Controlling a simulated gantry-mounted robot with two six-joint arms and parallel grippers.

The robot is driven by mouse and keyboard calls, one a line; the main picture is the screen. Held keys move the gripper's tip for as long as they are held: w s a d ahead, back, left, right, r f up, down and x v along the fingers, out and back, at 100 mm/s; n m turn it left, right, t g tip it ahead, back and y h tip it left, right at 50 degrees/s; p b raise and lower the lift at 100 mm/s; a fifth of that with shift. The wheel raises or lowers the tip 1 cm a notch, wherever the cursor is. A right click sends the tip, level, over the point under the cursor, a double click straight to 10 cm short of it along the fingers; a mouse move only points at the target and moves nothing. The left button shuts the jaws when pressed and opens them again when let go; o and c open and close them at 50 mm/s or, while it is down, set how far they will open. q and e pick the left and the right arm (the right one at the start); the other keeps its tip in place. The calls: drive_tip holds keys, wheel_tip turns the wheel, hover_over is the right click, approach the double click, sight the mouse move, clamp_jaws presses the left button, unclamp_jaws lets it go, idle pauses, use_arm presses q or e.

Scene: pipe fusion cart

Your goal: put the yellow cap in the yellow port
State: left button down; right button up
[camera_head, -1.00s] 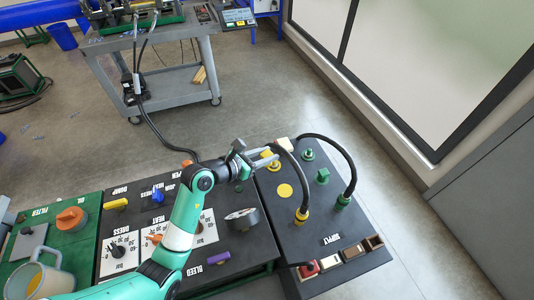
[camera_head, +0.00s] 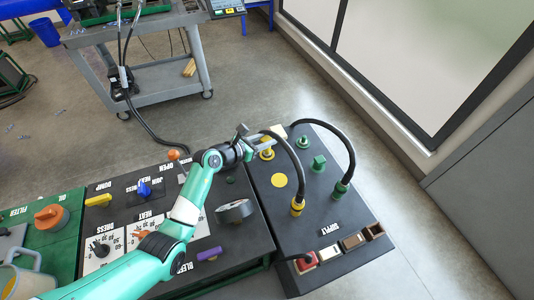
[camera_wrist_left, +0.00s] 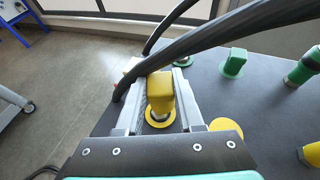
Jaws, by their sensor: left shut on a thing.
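The yellow cap (camera_wrist_left: 160,88) is a blocky yellow piece between the two grey fingers of my left gripper (camera_wrist_left: 157,92), which is shut on it. Directly below the cap, the yellow port (camera_wrist_left: 160,117) shows as a round yellow flange on the dark panel. I cannot tell whether the cap is fully seated or just above it. In the head view the left gripper (camera_head: 264,141) is at the panel's far left corner, with the yellow cap (camera_head: 265,144) at its fingers. My right gripper is not in view.
A black hose arches close by the gripper from the yellow hose fitting (camera_head: 297,205). A flat yellow disc (camera_head: 279,180) lies bare on the supply panel (camera_head: 318,205). A green cap (camera_head: 319,162), a green port (camera_head: 303,142) and a green hose fitting (camera_head: 340,188) stand to the right.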

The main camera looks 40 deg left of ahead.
use_arm(q)
drive_tip(key=shift+w+a+f, duration=0.3)
drive_tip(key=shift+w+f, duration=0.2)
drive_tip(key=shift+f, duration=0.15)
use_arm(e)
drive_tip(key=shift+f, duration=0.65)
use_arm(q)
drive_tip(key=f+b, duration=0.1)
drive_tip(key=f, duration=0.1)
drive_tip(key=f+b, duration=0.1)
drive_tip(key=b, duration=0.1)
drive_tip(key=shift+w+a+f, duration=0.1)
drive_tip(key=shift+w+f, duration=0.1)
drive_tip(key=shift+f, duration=0.15)
drive_tip(key=shift+s+r, duration=0.1)
drive_tip(key=shift+r, duration=0.1)
drive_tip(key=shift+f, duration=0.15)
drive_tip(key=c, duration=0.5)
unclamp_jaws()
drive_tip(key=shift+c, duration=0.2)
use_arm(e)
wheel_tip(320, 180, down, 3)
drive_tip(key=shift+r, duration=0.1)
